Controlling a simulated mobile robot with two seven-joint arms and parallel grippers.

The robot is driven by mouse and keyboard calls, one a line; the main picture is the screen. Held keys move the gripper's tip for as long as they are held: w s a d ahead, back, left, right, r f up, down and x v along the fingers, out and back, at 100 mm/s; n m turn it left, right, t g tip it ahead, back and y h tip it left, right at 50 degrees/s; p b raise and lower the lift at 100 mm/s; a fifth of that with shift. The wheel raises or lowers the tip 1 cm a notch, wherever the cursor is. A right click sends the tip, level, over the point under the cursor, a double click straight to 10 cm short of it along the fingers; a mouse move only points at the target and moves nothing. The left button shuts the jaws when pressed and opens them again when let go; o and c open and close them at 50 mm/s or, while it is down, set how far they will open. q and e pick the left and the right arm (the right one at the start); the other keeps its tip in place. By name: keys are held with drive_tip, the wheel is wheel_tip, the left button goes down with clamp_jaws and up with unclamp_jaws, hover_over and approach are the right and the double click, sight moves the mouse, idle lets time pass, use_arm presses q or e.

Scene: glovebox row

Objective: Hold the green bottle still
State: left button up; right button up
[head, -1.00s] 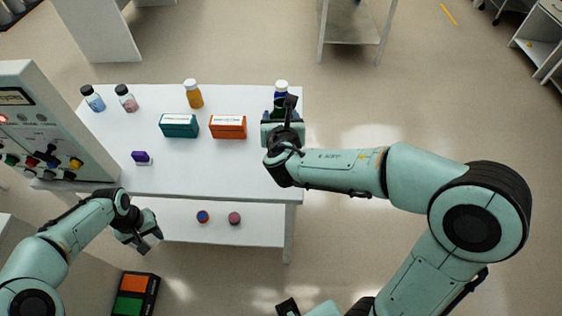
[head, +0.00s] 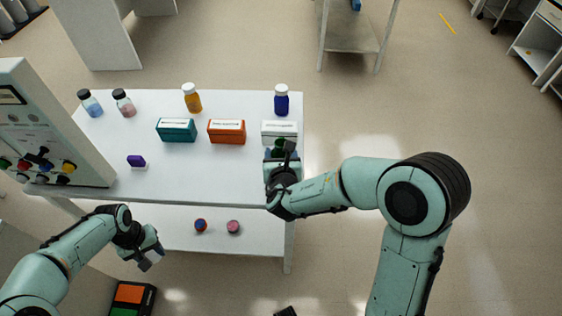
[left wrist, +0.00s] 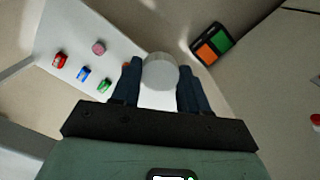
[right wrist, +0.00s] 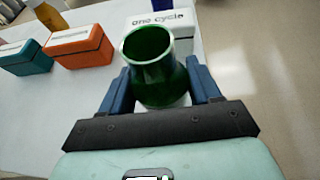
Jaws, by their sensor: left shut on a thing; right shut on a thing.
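The green bottle (right wrist: 152,65) has an open, round mouth and stands between the two blue fingers of my right gripper (right wrist: 160,88) in the right wrist view. That gripper is shut on it. In the head view my right gripper (head: 281,160) is at the bench's front right, with only a little of the bottle (head: 279,146) showing. My left gripper (head: 148,254) is in front of the bench at lower left. In the left wrist view it (left wrist: 160,88) is shut on a whitish round thing (left wrist: 160,68), seen end-on.
A white box (head: 279,129) is just behind the green bottle. An orange box (head: 227,132), a teal box (head: 176,130) and several capped bottles stand on the bench (head: 215,175). A control panel (head: 40,140) rises at left. Small caps lie on the lower shelf (head: 255,242).

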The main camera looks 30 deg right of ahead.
use_arm(q)
drive_tip(key=shift+s+f, duration=0.1)
drive_tip(key=shift+f, duration=0.25)
use_arm(e)
drive_tip(key=shift+f, duration=1.6)
use_arm(q)
drive_tip(key=shift+f+b, duration=0.15)
drive_tip(key=shift+b, duration=0.15)
use_arm(e)
drive_tip(key=shift+f, duration=0.1)
use_arm(q)
drive_tip(key=shift+f, duration=0.15)
use_arm(e)
drive_tip(key=shift+f, duration=0.1)
use_arm(q)
drive_tip(key=shift+s, duration=0.1)
use_arm(e)
drive_tip(key=o, duration=1.5)
